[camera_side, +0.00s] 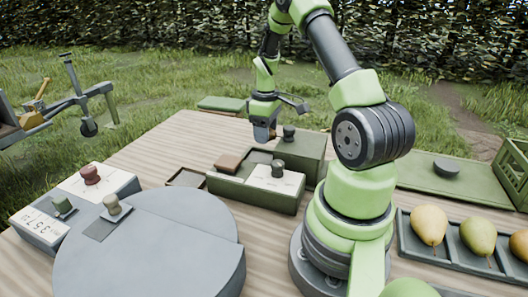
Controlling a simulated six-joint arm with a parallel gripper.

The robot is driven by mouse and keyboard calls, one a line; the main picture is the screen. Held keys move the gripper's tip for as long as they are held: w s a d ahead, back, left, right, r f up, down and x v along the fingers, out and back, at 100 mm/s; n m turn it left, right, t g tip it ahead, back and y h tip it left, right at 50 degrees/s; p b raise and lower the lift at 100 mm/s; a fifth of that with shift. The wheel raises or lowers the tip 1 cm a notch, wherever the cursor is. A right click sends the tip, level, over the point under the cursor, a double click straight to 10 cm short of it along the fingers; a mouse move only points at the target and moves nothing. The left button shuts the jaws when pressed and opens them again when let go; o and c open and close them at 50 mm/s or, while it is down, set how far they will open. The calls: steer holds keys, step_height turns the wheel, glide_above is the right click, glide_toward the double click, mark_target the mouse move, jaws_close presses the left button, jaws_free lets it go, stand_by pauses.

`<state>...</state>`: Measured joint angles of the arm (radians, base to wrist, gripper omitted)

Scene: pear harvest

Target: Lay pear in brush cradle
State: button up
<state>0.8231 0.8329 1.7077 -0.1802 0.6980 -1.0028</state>
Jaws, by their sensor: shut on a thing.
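My gripper (264,131) points down above the wooden table, behind the low green box. It is shut on a small tan-brown thing (272,133), mostly hidden by the jaws, and I cannot tell what it is. Three pears lie in a dark sectioned tray at the right: a yellow one (428,225), a greenish one (478,236) and an orange-yellow one (520,243) cut by the edge. The low green box (250,190) has a brown block (228,162) and a white plate with a dark knob (277,170). I cannot tell which fixture is the brush cradle.
A taller green box (312,152) with a dark knob stands close right of my gripper. A round grey table (150,255) fills the front left, beside a scale-like box (40,225). The pear tray (452,258) is at the right. Bare wood (170,150) lies at the back left.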

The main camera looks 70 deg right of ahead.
mark_target(265, 160)
steer(key=shift+f, duration=2.85)
steer(key=shift+f, duration=0.15)
steer(key=o, duration=0.9)
steer(key=shift+o, duration=0.2)
